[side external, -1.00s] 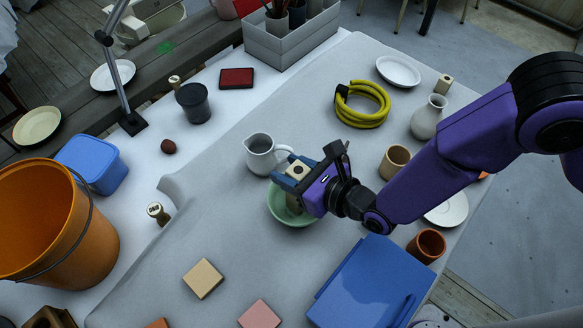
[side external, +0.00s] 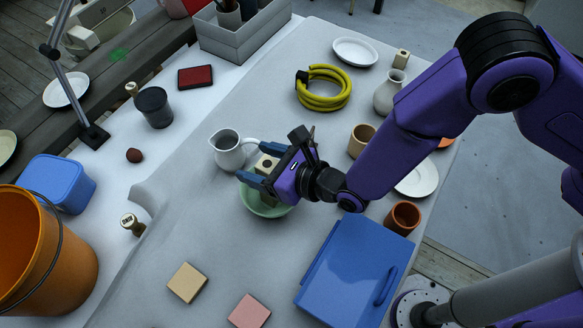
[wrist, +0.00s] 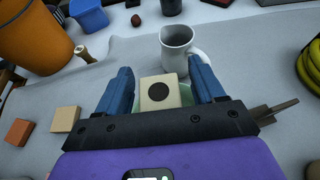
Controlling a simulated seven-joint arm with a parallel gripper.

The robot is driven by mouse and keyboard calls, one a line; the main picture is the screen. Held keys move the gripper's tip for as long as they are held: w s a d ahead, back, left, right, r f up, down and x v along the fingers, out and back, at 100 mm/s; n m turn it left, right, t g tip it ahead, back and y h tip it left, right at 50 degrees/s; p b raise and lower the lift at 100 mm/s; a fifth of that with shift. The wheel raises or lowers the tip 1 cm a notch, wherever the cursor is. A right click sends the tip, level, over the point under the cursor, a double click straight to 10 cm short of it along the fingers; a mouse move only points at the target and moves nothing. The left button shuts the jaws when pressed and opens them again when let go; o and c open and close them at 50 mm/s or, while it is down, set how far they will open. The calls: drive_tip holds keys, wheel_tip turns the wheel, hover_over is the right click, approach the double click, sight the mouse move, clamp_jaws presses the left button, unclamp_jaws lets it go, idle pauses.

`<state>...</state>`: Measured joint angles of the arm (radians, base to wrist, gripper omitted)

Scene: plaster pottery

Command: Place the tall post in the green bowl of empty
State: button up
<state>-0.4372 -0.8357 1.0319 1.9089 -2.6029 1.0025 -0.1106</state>
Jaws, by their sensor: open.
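The tall post (side external: 267,167) is a beige square block with a dark round hole in its top. It stands roughly upright in the green bowl (side external: 258,209), and its lower end is hidden by the bowl and finger. My gripper (side external: 262,165) is open, with one blue finger on each side of the post's upper part. In the wrist view the post's top (wrist: 160,92) lies between the spread fingers, with gaps on both sides. A green strip of the bowl shows behind it.
A white pitcher (side external: 228,152) stands close behind the bowl. A blue box (side external: 355,270) lies to the front right, and terracotta and tan cups (side external: 403,217) stand at right. Flat tiles (side external: 187,282) lie in front. The paper at left of the bowl is clear.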

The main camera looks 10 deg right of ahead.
drive_tip(key=v, duration=1.2)
drive_tip(key=w+d+r+m+t+h, duration=0.2)
drive_tip(key=w+d+r+m+h, duration=0.15)
drive_tip(key=d, duration=0.25)
drive_tip(key=w+d+r+m+t+h, duration=0.2)
drive_tip(key=w+d+r+m+h, duration=0.1)
drive_tip(key=w+d+m, duration=0.3)
drive_tip(key=d+r+m+g+h, duration=0.25)
drive_tip(key=d+m+h, duration=0.4)
drive_tip(key=d, duration=0.75)
drive_tip(key=s+d+m+g, duration=0.5)
drive_tip(key=s+d+m, duration=0.4)
drive_tip(key=d+m, duration=0.15)
drive_tip(key=s+d+r+m+g+y, duration=0.1)
drive_tip(key=s+m+g+y, duration=0.3)
drive_tip(key=s, duration=0.7)
drive_tip(key=shift+s+d+r+m+g, duration=0.25)
drive_tip(key=shift+d+r+m+g, duration=0.25)
drive_tip(key=shift+m+g, duration=0.4)
